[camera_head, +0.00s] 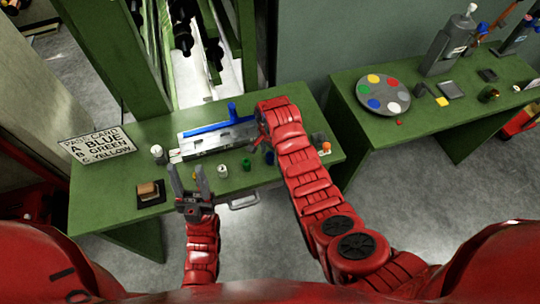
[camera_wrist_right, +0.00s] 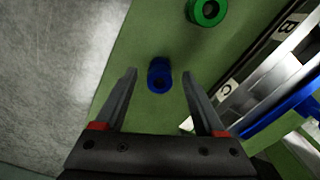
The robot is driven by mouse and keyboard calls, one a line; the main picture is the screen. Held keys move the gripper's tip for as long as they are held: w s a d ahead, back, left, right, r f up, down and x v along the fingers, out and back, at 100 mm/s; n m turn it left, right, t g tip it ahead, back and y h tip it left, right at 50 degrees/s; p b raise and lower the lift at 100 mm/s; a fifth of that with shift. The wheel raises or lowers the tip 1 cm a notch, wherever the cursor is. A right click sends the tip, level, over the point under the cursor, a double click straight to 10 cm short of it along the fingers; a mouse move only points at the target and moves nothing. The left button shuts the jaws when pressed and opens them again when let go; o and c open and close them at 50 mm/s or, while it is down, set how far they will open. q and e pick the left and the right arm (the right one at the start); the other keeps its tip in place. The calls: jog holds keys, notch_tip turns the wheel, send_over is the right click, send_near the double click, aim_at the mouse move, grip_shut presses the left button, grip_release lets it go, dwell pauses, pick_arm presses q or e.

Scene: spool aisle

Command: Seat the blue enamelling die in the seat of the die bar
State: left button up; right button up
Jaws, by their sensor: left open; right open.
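The blue enamelling die (camera_wrist_right: 159,80) is a small ring-shaped piece on the green bench top. In the right wrist view it shows between the fingertips of my open right gripper (camera_wrist_right: 160,74), with a gap on each side; it also shows in the head view (camera_head: 269,158). I cannot tell how far the tips are above it. The die bar (camera_head: 228,138) is a long silver block with a blue handle, at the bench back; its labels B and C show in the right wrist view (camera_wrist_right: 275,85). My left gripper (camera_head: 186,172) is open and empty at the bench front.
A green die (camera_head: 246,164) and a pale die (camera_head: 222,171) stand in front of the bar. A white pot (camera_head: 157,152), a brown block on a dark pad (camera_head: 149,192) and a pass card (camera_head: 97,144) are at left. A second bench (camera_head: 425,117) holds a colour palette.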

jog(key=shift+f, duration=0.2)
grip_shut()
dwell(0.3)
jog(key=shift+r, duration=0.1)
